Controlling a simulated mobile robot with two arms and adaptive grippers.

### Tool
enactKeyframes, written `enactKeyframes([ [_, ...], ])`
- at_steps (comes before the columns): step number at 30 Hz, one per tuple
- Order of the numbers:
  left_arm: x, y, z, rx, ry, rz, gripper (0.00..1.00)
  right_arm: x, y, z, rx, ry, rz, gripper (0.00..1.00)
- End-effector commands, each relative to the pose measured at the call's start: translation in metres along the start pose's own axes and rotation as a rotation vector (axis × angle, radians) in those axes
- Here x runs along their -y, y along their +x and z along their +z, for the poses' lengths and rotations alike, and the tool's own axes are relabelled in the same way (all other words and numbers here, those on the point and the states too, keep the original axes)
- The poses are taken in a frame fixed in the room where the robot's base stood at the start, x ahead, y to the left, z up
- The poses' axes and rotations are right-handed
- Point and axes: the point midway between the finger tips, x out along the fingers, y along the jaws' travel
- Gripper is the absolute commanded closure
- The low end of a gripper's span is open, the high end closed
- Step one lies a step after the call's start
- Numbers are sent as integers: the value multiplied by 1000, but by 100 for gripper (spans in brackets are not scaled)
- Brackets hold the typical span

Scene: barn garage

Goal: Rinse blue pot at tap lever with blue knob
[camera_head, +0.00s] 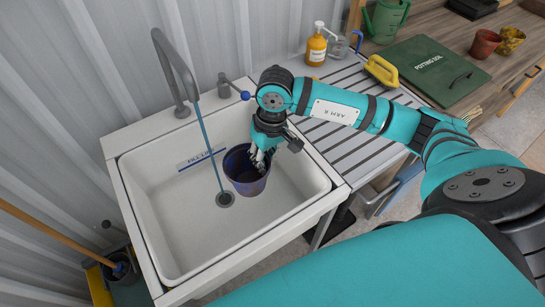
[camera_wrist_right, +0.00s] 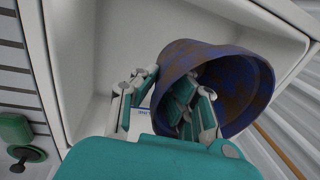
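The blue pot (camera_head: 246,178), with brown dirt inside, is in the sink basin, right of the drain. Whether it touches the bottom I cannot tell. My right gripper (camera_head: 262,158) reaches down to its rim. In the right wrist view my right gripper (camera_wrist_right: 166,88) has one finger outside the pot (camera_wrist_right: 250,85) and one inside, shut on its wall. The tap lever's blue knob (camera_head: 245,95) is beside my right wrist. A thin blue stream (camera_head: 209,145) runs from the tap spout (camera_head: 194,97) to the drain (camera_head: 225,199), left of the pot. My left gripper is not in view.
The white sink (camera_head: 137,225) has free room left of and in front of the pot. A slatted drainboard (camera_head: 345,150) lies right, under my right arm.

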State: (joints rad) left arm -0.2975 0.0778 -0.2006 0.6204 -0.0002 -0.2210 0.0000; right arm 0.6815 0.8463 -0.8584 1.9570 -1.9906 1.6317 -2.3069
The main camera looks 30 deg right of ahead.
Motion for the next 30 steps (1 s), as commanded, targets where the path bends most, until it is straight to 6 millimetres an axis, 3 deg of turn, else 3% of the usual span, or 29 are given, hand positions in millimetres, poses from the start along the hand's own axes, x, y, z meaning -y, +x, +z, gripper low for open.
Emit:
enactKeyframes([
  [18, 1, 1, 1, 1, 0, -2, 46, 18, 15, -58, 1, 0, -1, 100],
  [30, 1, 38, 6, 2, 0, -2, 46, 26, 26, -90, -1, 0, 0, 100],
])
